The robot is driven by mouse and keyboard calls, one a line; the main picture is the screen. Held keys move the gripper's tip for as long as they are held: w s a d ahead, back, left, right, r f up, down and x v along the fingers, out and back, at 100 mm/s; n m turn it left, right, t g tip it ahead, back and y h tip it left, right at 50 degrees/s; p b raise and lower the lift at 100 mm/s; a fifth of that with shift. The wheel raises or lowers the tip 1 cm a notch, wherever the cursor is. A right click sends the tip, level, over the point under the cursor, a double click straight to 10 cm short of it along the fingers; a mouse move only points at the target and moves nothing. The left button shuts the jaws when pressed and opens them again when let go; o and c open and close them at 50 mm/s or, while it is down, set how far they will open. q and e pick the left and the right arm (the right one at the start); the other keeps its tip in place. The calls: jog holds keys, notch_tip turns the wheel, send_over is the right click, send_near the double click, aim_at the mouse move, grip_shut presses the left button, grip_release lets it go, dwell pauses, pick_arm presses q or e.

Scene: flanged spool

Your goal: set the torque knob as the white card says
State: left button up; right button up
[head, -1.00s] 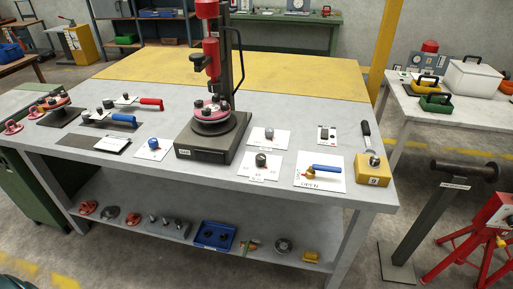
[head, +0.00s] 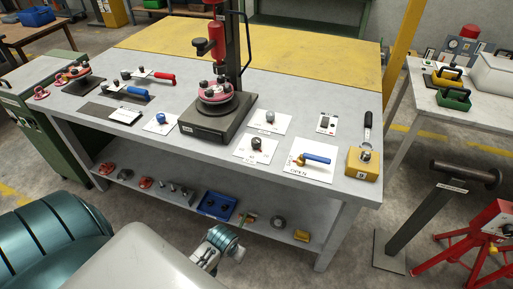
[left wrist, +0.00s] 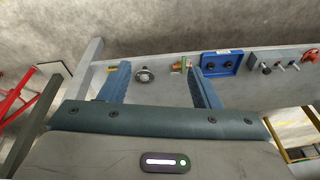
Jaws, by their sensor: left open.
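Small knobs sit on white plates on the bench: a blue knob (head: 161,118), a grey knob (head: 270,116) and a dark knob (head: 257,143). Their lettering is too small to read, so I cannot tell which is the torque knob. A white card (head: 125,115) lies by a dark mat at the left front; its writing is unreadable. My left gripper (left wrist: 157,70) is open and empty in the left wrist view, with the lower shelf beyond its fingers. In the head view my left arm is low in front of the bench, clear of the knobs. My right gripper is out of view.
A red press on a dark base (head: 208,126) stands mid-bench. A blue-handled valve on a plate marked OPEN (head: 316,160) and a yellow block (head: 363,164) are at the right. The lower shelf holds a blue tray (head: 216,205). A red stand (head: 480,245) is at the right.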

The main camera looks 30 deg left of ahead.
pick_arm(q)
jog(key=w+a+r+n+p, duration=0.1)
jog(key=w+a+r+n, duration=0.1)
jog(key=w+r, duration=0.4)
jog(key=w+a+r+n+p, duration=0.1)
jog(key=w+a+r, duration=0.15)
jog(key=w, duration=0.55)
jog(key=n+g+h+p, duration=0.1)
jog(key=n+g+p, duration=0.1)
jog(key=n, duration=0.6)
send_near(256, 140)
jog(key=f, duration=0.2)
jog(key=f+p, duration=0.1)
jog(key=f, duration=0.2)
jog(key=f+p, duration=0.1)
jog(key=f, duration=0.1)
jog(key=shift+w+f, duration=0.25)
jog(key=shift+f, duration=0.8)
jog(key=c, duration=1)
